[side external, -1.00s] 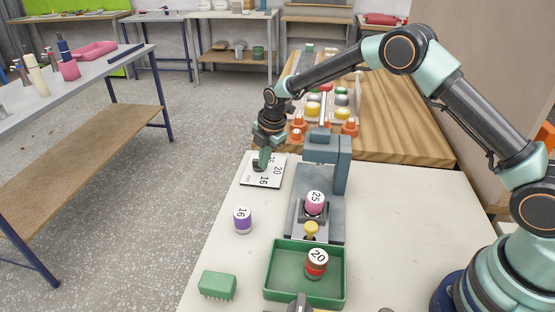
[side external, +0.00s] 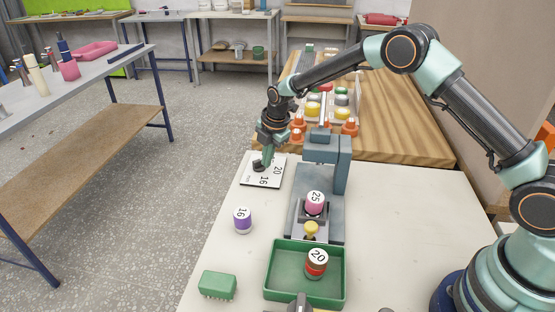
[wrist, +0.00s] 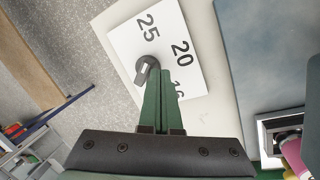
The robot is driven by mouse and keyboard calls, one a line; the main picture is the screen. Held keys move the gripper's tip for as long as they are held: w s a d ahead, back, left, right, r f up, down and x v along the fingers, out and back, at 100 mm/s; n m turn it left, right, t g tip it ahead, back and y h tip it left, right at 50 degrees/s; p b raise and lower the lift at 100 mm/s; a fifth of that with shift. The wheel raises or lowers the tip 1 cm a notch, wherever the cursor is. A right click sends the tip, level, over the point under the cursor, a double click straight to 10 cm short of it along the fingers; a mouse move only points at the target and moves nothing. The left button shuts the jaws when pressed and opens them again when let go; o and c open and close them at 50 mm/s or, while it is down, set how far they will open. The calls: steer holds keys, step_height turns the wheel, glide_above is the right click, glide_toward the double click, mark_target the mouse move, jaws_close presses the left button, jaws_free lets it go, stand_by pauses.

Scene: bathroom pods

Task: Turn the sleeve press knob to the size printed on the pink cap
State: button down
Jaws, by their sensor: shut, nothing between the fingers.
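The white size plate (side external: 248,180) lies flat at the back left of the table, and the wrist view shows its numbers 25, 20 and 16 (wrist: 178,22). A dark grey knob (wrist: 143,73) sits on it; I cannot tell for sure which number it points to. My gripper (side external: 266,163) is shut and empty, its fingertips (wrist: 160,74) right beside the knob, touching or nearly so. The pink cap (side external: 315,201) reads 25 and sits in the grey-blue press (side external: 337,215). Part of it shows in the wrist view (wrist: 294,158).
A purple-sided cap (side external: 243,222) reading 16 stands left of the press. A green tray (side external: 283,290) in front holds a red cap (side external: 316,264) reading 20. A green block (side external: 218,284) lies at the front left. The table right of the press is clear.

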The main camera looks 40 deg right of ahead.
steer(key=shift+w+d, duration=0.15)
steer(key=shift+d, duration=0.3)
steer(key=shift+s+d, duration=0.1)
steer(key=shift+s, duration=0.2)
step_height(320, 180, up, 6)
stand_by(0.6)
steer(key=shift+r, duration=0.1)
steer(key=s+d+r+m+t, duration=0.1)
steer(key=s+d+r+m, duration=0.3)
steer(key=s+r+m, duration=0.9)
steer(key=s+d+r+m+t, duration=0.1)
steer(key=s+m, duration=0.7)
steer(key=s, duration=0.8)
steer(key=shift+d+r+t, duration=0.4)
steer(key=shift+d+r, duration=0.15)
steer(key=shift+r, duration=0.4)
